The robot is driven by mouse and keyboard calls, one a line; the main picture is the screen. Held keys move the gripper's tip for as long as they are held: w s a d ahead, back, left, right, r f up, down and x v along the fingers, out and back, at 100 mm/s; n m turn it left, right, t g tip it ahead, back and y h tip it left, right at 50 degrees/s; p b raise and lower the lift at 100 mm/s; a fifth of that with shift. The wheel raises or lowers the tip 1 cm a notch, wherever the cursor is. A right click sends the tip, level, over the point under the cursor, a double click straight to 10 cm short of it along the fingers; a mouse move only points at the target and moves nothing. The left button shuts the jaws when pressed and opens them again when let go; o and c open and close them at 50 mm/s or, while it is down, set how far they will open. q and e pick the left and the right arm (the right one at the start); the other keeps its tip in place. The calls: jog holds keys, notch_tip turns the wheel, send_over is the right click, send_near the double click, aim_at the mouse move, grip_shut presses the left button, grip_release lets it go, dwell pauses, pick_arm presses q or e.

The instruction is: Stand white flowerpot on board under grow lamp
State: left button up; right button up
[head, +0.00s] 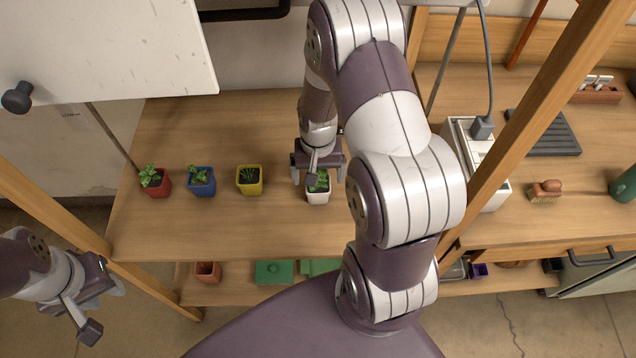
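The white flowerpot (318,196) holds a small green plant and stands upright on the wooden bench top, right of the yellow pot. My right gripper (318,176) is just above and behind it, its two sides spread around the plant; whether the fingers touch the pot is hidden. My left gripper (98,292) is at the lower left, away from the pots; its finger gap is unclear. A large white panel (110,45) hangs at upper left; I cannot tell if it is the grow lamp. A dark ribbed board (545,133) lies on the right-hand bench.
Red (156,184), blue (201,183) and yellow (249,181) pots stand left of the white one. A wooden post (545,105) and white box (492,190) separate the benches. A brush (545,191) lies at right. The bench behind the pots is clear.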

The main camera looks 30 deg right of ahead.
aim_at(317, 187)
notch_tip(317, 187, up, 7)
jog(key=s+a+r+n+t, duration=0.1)
jog(key=s+a+r+n, duration=0.4)
jog(key=a, duration=0.4)
jog(key=shift+s+a+r+n, duration=0.15)
jog(key=shift+s+a+n, duration=0.15)
jog(key=shift+s+n, duration=0.4)
